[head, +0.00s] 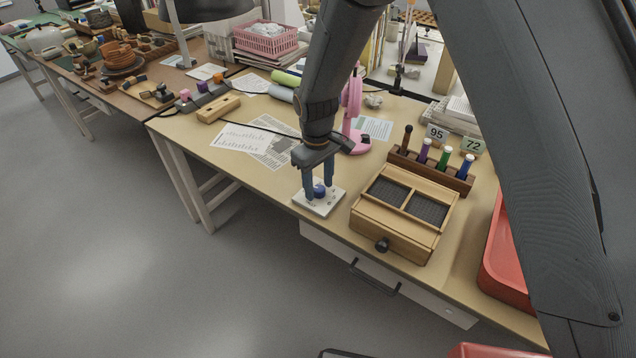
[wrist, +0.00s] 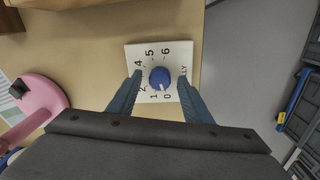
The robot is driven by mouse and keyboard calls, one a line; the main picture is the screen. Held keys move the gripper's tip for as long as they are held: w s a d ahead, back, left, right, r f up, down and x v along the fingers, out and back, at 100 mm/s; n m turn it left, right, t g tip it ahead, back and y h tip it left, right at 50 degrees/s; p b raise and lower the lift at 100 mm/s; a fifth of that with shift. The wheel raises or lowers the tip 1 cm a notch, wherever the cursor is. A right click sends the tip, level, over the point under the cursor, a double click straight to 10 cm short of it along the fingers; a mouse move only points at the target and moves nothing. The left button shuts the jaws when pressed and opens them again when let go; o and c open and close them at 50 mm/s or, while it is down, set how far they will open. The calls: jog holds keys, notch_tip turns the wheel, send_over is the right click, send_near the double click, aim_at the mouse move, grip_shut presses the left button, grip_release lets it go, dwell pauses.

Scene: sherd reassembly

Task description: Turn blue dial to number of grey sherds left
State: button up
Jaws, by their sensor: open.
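The blue dial (wrist: 159,77) sits on a white plate (wrist: 145,51) with black numbers around it. In the wrist view its pale mark points down, close to the 0. The dial also shows in the head view (head: 319,190), on its plate near the table's front edge. My gripper (wrist: 157,83) is open, with one finger on each side of the dial. I cannot tell whether the fingers touch it. Grey sherds are not clearly to be made out; some could be among the small things on the far table.
A wooden box with two dark compartments (head: 398,231) and a front knob stands right of the dial. A rack of coloured markers (head: 430,173) is behind it. A pink stand (head: 357,135) is behind the dial, and a red tray (head: 497,262) is at right. Papers lie left.

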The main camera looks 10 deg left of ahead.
jog(key=shift+c, duration=0.4)
jog(key=c, duration=1)
jog(key=shift+m, duration=0.4)
jog(key=m, duration=0.6)
jog(key=shift+w, duration=0.1)
jog(key=m+p, duration=0.1)
jog(key=m, duration=0.6)
jog(key=o, duration=1.1)
